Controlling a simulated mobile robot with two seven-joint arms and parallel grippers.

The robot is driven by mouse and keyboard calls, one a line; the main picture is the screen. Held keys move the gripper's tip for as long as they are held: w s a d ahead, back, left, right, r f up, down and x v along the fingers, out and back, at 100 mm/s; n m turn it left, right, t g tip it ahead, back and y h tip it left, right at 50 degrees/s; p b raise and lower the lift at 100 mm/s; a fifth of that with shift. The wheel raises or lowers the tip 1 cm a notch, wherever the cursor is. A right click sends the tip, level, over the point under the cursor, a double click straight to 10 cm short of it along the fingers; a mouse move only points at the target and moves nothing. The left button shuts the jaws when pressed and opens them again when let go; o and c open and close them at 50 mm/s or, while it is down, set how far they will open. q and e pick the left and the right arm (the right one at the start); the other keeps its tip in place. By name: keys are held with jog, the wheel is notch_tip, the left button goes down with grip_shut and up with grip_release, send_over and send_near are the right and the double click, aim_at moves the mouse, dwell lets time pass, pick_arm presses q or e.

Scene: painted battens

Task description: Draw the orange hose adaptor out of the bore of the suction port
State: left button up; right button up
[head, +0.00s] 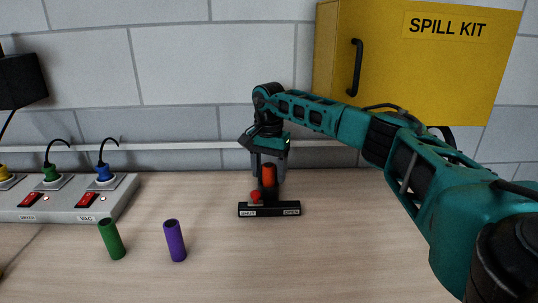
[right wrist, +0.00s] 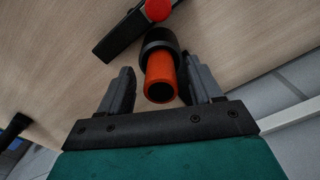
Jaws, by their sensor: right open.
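The orange hose adaptor (head: 268,174) stands upright in the black suction port (head: 268,194). In the right wrist view the adaptor (right wrist: 160,78) shows its open end toward me, and its far end enters the dark collar of the port (right wrist: 158,40). My right gripper (head: 268,158) hangs above and around the adaptor's top in the head view. In the right wrist view its two fingers stand open on either side of the adaptor, with a gap on the left and a narrower one on the right. My left gripper is not in view.
The port's black base (head: 270,210) carries a red knob (head: 255,197) and labels, one reading OPEN. A green tube (head: 112,240) and a purple tube (head: 175,240) stand to the left. A socket strip (head: 60,205) lies far left. A yellow SPILL KIT cabinet (head: 410,80) hangs behind my right arm.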

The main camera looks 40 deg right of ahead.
jog(key=shift+f, duration=0.6)
